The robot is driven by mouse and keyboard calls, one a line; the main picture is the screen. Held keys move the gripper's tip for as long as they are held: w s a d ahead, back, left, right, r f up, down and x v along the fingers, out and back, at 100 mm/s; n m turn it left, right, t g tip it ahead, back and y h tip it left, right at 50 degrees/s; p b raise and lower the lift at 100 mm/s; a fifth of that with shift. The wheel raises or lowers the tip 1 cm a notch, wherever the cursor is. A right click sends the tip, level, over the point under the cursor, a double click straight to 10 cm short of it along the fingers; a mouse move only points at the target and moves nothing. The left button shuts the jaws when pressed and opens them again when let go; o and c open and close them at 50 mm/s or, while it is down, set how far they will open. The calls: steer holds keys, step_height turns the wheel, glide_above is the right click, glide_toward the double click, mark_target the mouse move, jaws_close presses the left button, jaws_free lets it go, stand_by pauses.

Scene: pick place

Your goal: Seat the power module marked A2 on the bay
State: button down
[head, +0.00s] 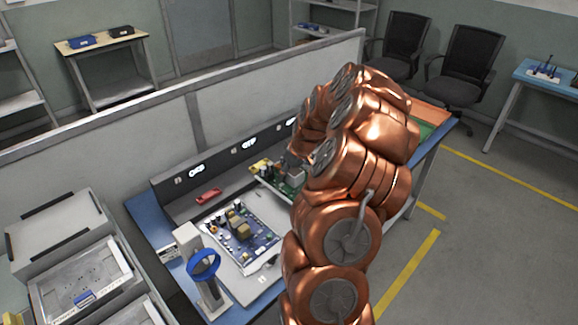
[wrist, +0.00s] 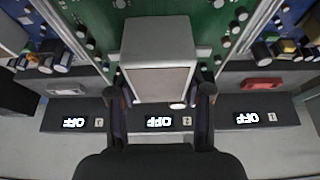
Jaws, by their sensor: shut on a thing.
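My gripper (wrist: 160,95) is shut on a grey block-shaped module (wrist: 158,45), with one dark finger on each side of it in the wrist view. No A2 mark is readable on the module. It lies over a green circuit board (wrist: 205,30); I cannot tell whether it touches the board. In the head view the grey module (head: 293,173) shows beside my copper arm, over the green board (head: 268,183), and my arm hides the gripper and part of the board.
A grey console behind the boards carries several displays reading OFF (head: 196,171). A red part (head: 208,196) lies at its foot. A blue circuit board (head: 240,232) lies left of the green one. A blue ring on a stand (head: 204,264) rises at the front left.

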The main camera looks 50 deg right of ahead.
steer(key=shift+f, duration=0.9)
steer(key=shift+f+b, duration=0.8)
steer(key=shift+f, duration=0.45)
steer(key=shift+s+b, duration=0.15)
steer(key=shift+b, duration=0.35)
steer(key=shift+f+b, duration=1.05)
steer(key=shift+b, duration=0.7)
stand_by(1.2)
steer(key=shift+c, duration=2)
jaws_free()
steer(key=shift+c, duration=0.2)
